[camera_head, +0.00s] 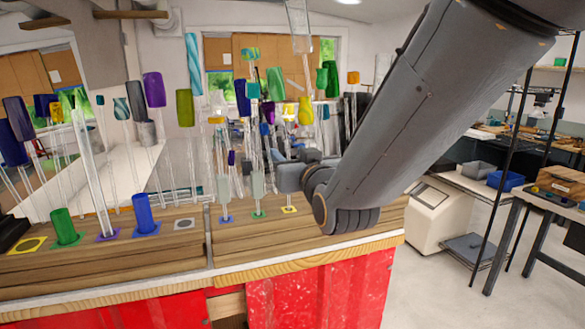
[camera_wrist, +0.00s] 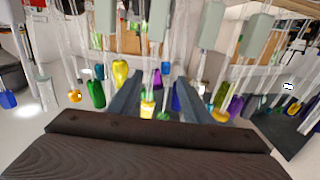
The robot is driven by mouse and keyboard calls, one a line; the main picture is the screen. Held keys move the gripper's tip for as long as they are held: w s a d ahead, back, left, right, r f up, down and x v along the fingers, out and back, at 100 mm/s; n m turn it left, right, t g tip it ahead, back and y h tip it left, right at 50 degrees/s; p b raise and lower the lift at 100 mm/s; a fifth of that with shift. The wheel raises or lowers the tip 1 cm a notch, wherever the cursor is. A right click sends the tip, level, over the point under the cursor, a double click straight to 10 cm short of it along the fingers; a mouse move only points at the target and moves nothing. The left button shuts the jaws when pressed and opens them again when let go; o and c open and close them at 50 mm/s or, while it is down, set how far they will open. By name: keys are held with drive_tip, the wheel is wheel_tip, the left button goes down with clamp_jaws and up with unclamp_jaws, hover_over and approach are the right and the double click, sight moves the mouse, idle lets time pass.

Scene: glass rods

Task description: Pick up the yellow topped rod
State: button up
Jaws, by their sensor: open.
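The yellow topped rod has a glossy, bulb-shaped yellow top (camera_head: 305,110), standing among crowded glass rods on the wooden bench in the head view. A rounded yellow top also shows in the wrist view (camera_wrist: 120,73), just left of my left finger. My gripper (camera_head: 282,178) is low among the rods, below the height of that yellow top; its fingers are partly lost in the clutter. In the wrist view my gripper (camera_wrist: 155,86) is open, with a small yellow-orange top (camera_wrist: 147,108) seen between the fingers. I cannot tell whether anything touches the fingers.
Many clear rods with coloured tops crowd the wooden bench (camera_head: 300,228). A green holder (camera_head: 64,228) and a blue holder (camera_head: 145,215) stand at the front left. A green-topped rod (camera_head: 275,84) stands near the yellow one. Open floor lies right of the bench.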

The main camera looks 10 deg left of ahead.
wheel_tip(320, 180, down, 6)
drive_tip(key=w+f+b, duration=0.1)
drive_tip(key=w+b, duration=0.2)
drive_tip(key=b, duration=0.3)
drive_tip(key=p+x, duration=0.4)
drive_tip(key=x, duration=0.3)
drive_tip(key=shift+w+r, duration=0.25)
drive_tip(key=shift+w, duration=0.05)
drive_tip(key=shift+a, duration=0.15)
clamp_jaws()
